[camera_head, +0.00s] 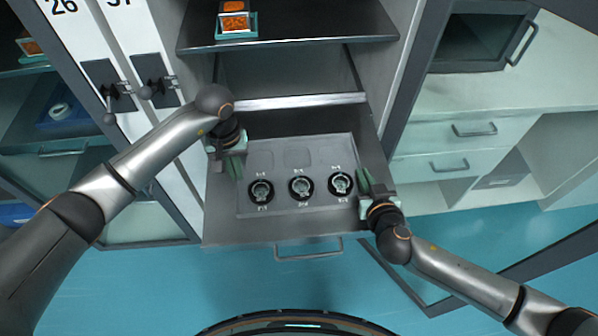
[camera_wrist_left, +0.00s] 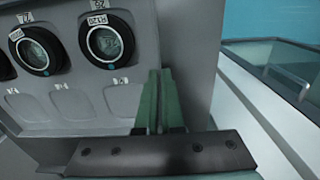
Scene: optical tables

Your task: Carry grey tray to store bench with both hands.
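The grey tray (camera_head: 262,207) lies flat on a pulled-out grey shelf (camera_head: 225,235). It has three round dark dial devices (camera_head: 300,187) in a row and shallow empty recesses behind them. My left gripper (camera_head: 234,166) is at the tray's left edge, and my right gripper (camera_head: 364,181) is at its right edge. In the left wrist view, the green fingers of my left gripper (camera_wrist_left: 160,100) are close together beside the tray (camera_wrist_left: 75,105). Whether the tray's edge is between them is not clear. The right fingertips are small and partly hidden by the hand.
The shelf has a front handle (camera_head: 308,250) and sits in an open cabinet. An upper shelf (camera_head: 300,36) holds a teal container with orange contents (camera_head: 236,20). White drawers (camera_head: 440,165) stand at right. Blue floor (camera_head: 255,290) is clear in front. No bench is clearly identifiable as the store bench.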

